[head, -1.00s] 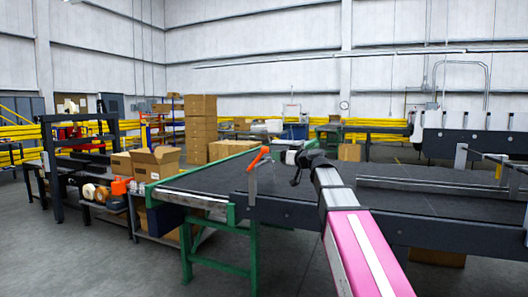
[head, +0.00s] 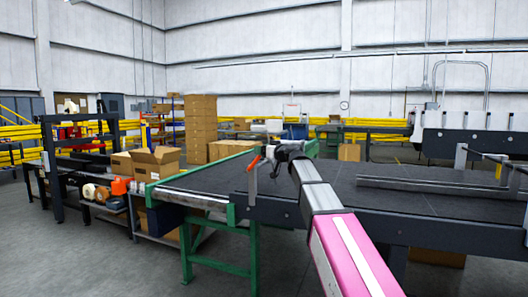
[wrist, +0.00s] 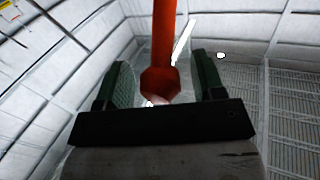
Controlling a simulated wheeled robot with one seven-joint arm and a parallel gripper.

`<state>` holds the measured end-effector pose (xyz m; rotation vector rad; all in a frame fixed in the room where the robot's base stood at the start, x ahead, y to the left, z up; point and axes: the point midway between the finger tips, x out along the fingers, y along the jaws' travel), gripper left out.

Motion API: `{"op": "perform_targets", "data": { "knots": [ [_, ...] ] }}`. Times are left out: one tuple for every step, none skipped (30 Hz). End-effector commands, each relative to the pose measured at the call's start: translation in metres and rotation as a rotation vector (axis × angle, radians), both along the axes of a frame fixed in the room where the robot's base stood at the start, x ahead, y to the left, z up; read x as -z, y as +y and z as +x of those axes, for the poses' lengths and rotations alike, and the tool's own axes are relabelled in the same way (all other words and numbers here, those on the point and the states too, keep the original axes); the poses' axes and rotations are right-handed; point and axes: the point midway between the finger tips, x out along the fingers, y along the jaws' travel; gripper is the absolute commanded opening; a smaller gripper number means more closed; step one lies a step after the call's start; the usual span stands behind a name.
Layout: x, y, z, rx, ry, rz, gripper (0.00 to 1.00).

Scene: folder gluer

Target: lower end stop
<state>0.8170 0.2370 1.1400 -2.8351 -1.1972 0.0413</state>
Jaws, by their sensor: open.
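The end stop is a grey upright post (head: 252,187) at the near left end of the dark conveyor, with an orange handle (head: 254,163) slanting up to the right from its top. My gripper (head: 268,152) is at the handle's upper end and hides part of it in the head view. In the wrist view, my gripper (wrist: 165,80) is open, with one green-padded finger on each side of the orange handle (wrist: 163,45). Gaps show between the handle and both pads. The post is not visible in the wrist view.
The dark conveyor bed (head: 400,200) extends right, with a metal rail (head: 430,188) along it. A green-framed roller table (head: 190,199) adjoins at left. An open cardboard box (head: 155,162) and tape rolls (head: 95,192) stand on the left bench.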

Motion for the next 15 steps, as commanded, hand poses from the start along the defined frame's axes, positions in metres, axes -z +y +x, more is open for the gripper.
{"op": "perform_targets", "data": {
  "knots": [
    [0.0001, 0.0007, 0.0008, 0.0, 0.0, 0.0, 0.62],
    [0.0001, 0.0008, 0.0008, 0.0, 0.0, 0.0, 0.62],
    [0.0002, 0.0007, 0.0005, 0.0, 0.0, 0.0, 0.62],
    [0.0003, 0.0007, 0.0003, 0.0, 0.0, 0.0, 0.62],
    [0.0003, 0.0006, 0.0003, 0.0, 0.0, 0.0, 0.62],
    [0.0003, 0.0006, 0.0003, 0.0, 0.0, 0.0, 0.62],
    [0.0003, 0.0006, 0.0003, 0.0, 0.0, 0.0, 0.59],
    [0.0003, 0.0006, 0.0003, 0.0, 0.0, 0.0, 0.49],
    [0.0002, 0.0006, 0.0003, 0.0, 0.0, 0.0, 0.36],
    [0.0002, 0.0006, 0.0003, 0.0, 0.0, 0.0, 0.26],
    [0.0003, 0.0005, 0.0002, 0.0, 0.0, 0.0, 0.17],
    [0.0003, 0.0005, 0.0002, 0.0, 0.0, 0.0, 0.04],
    [0.0003, 0.0005, 0.0002, 0.0, 0.0, 0.0, 0.0],
    [0.0003, 0.0005, 0.0002, 0.0, 0.0, 0.0, 0.0],
    [0.0002, 0.0006, 0.0002, 0.0, 0.0, 0.0, 0.0]
  ]
}}
